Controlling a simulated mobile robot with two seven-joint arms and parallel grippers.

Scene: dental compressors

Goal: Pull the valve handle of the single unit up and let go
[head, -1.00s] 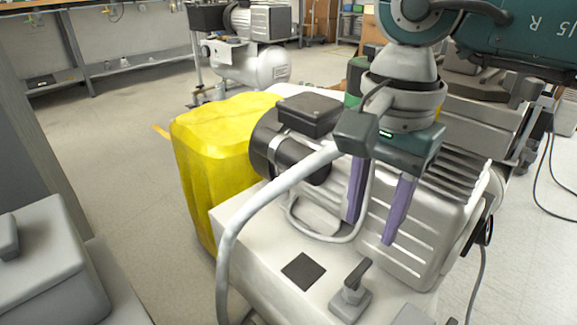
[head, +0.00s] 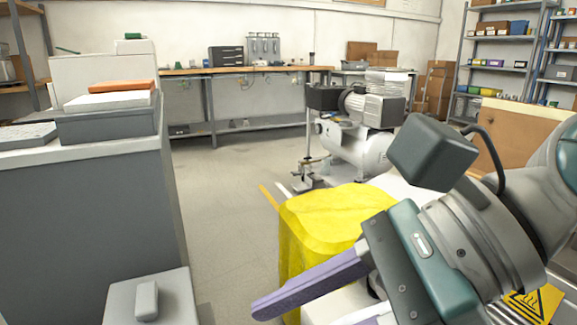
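My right gripper (head: 312,314) comes in from the right, close to the camera. Its purple fingers are spread apart with nothing seen between them; the lower finger is cut off by the bottom edge. It is in front of a yellow bin-like block (head: 325,215). A compressor (head: 355,140) with a white tank and grey motor head stands on the floor farther back, apart from the gripper. I cannot tell whether it is the single unit, and no valve handle is clear on it. The nearer machine is mostly hidden behind my gripper or out of frame. My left gripper is out of view.
A grey cabinet (head: 95,225) with boxes on top stands at the left. A workbench (head: 250,70) runs along the back wall, and shelves (head: 495,65) stand at back right. The floor (head: 225,200) between the cabinet and the yellow block is open.

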